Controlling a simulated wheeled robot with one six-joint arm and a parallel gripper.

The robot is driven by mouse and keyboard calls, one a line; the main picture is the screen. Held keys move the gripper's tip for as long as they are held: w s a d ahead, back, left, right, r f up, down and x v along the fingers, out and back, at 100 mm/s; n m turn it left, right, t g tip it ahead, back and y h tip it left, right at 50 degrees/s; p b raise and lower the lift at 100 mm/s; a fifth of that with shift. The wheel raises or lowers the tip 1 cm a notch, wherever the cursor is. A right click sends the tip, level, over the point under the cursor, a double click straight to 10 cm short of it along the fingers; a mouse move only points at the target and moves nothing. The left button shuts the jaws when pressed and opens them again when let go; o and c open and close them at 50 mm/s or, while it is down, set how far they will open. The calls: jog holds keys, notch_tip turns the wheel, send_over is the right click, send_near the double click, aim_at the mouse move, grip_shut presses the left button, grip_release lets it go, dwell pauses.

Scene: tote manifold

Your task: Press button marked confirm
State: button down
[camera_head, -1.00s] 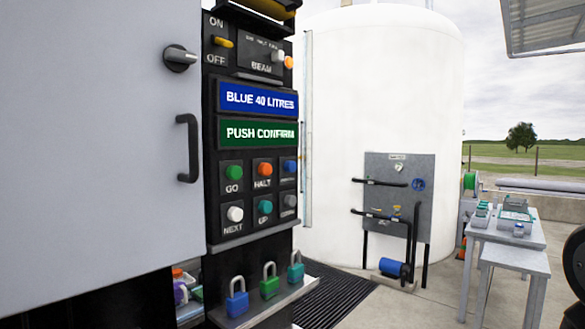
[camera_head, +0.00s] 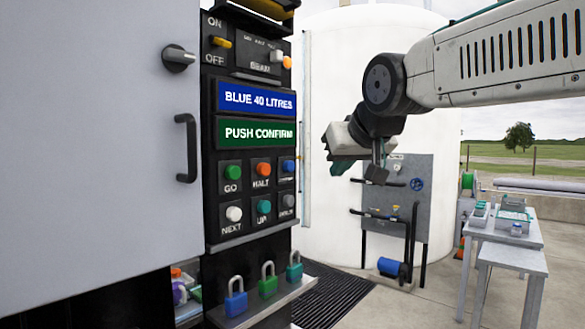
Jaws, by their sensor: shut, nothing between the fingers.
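The black control panel (camera_head: 250,240) stands at the left with several buttons under two signs. The green sign (camera_head: 256,132) reads PUSH CONFIRM and the blue sign (camera_head: 257,98) reads BLUE 40 LITRES. The blue button (camera_head: 288,167) is at the upper right of the button grid; the small label under it is too blurred to read surely. My gripper (camera_head: 335,150) is shut and empty, right of the panel and apart from it, at about the blue button's height in the picture.
Neighbouring buttons are green GO (camera_head: 232,172), orange HALT (camera_head: 263,169), white NEXT (camera_head: 234,213), teal UP (camera_head: 264,206) and a grey one (camera_head: 289,200). A door handle (camera_head: 187,148) juts out at left. Padlocks (camera_head: 268,285) stand below. A white tank (camera_head: 340,225) is behind.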

aim_at(291, 167)
jog(key=w+a, duration=0.5)
jog(key=a, duration=0.1)
jog(key=shift+w+a, duration=0.2)
jog(key=shift+a, duration=0.2)
dwell(2.2)
jog(key=shift+w+a, duration=0.3)
jog(key=shift+a, duration=0.05)
jog(key=shift+w+a, duration=0.35)
jog(key=shift+a, duration=0.1)
dwell(0.8)
jog(key=shift+d, duration=0.1)
jog(key=shift+s+d, duration=0.65)
jog(key=shift+d, duration=0.05)
